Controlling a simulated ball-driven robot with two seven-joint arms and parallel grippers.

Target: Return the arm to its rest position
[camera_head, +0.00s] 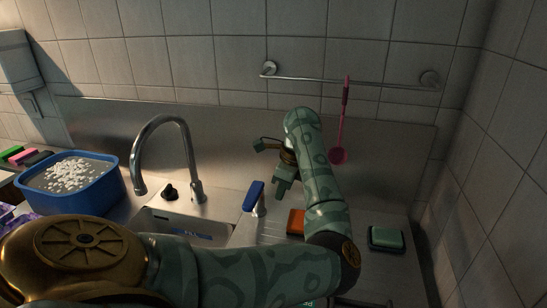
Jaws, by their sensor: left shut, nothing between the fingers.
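My left arm comes in from the lower left, bends at the elbow near the bottom centre, and its forearm rises over the counter toward the back wall. My right gripper is not in view.
A blue tub (112,187) with white pieces stands at left. A steel faucet (166,122) arches beside the sink (165,222). A blue-handled brush (254,196), orange sponge (296,221) and green sponge dish (386,239) are near my arm. A pink ladle (340,154) hangs from the wall rail (310,77).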

